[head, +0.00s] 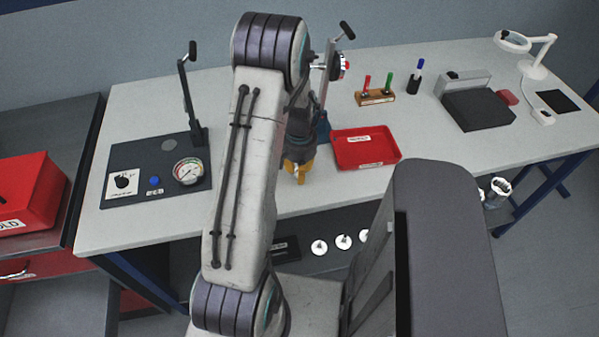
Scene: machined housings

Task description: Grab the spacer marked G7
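I cannot make out a spacer marked G7 at this size. Several small white round parts, among them one at the left (319,247), one in the middle (343,242) and one at the right (363,236), lie in a dark area below the table's front edge; I cannot read any marks on them. My gripper (297,173), with orange-yellow fingers, points down over the table's front part, left of the red tray. My arm partly hides it, and I cannot tell whether it is open or holds anything.
The grey table (440,150) holds a dark gauge panel (150,195) with a lever, a red tray (365,150), a pen rack (375,97), a dark box (478,108) and a magnifier lamp (540,60). A red box (30,185) stands left. My arm covers the middle.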

